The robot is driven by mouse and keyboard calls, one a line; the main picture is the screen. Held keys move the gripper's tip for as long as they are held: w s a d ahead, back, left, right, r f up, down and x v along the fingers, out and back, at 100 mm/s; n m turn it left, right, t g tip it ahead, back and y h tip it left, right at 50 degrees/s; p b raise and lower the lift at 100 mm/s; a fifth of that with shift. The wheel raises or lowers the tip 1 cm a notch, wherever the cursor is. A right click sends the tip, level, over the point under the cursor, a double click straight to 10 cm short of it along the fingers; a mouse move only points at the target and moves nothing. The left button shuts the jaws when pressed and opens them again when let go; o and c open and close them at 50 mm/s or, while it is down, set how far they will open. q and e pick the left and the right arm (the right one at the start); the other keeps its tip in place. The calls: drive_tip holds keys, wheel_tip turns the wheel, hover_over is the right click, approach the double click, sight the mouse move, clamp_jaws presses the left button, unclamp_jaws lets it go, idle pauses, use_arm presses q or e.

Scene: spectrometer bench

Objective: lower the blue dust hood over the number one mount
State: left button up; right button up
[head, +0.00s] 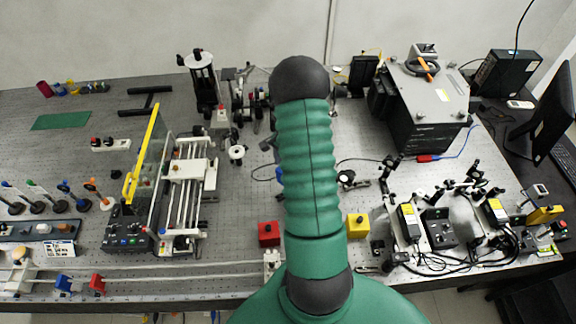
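I cannot pick out a blue dust hood for certain. A small blue block (63,283) sits on the long rail at the front left, beside a red block (97,284). A blue-topped post (67,189) stands in a row of colour-topped posts at the left edge. No number label is readable, so I cannot tell which mount is number one. Neither of my grippers is in view. A green ribbed part, apparently of my own body, rises through the middle and hides the bench behind it.
A frame with a clear yellow-edged panel (146,158) stands at left. A red cube (269,233) and a yellow cube (357,225) sit near the front. A large dark box (428,110) stands at back right. Cabled devices crowd the right. Bare bench shows at centre left.

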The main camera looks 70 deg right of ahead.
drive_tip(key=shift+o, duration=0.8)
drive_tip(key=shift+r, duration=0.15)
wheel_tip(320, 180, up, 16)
drive_tip(key=b, duration=0.4)
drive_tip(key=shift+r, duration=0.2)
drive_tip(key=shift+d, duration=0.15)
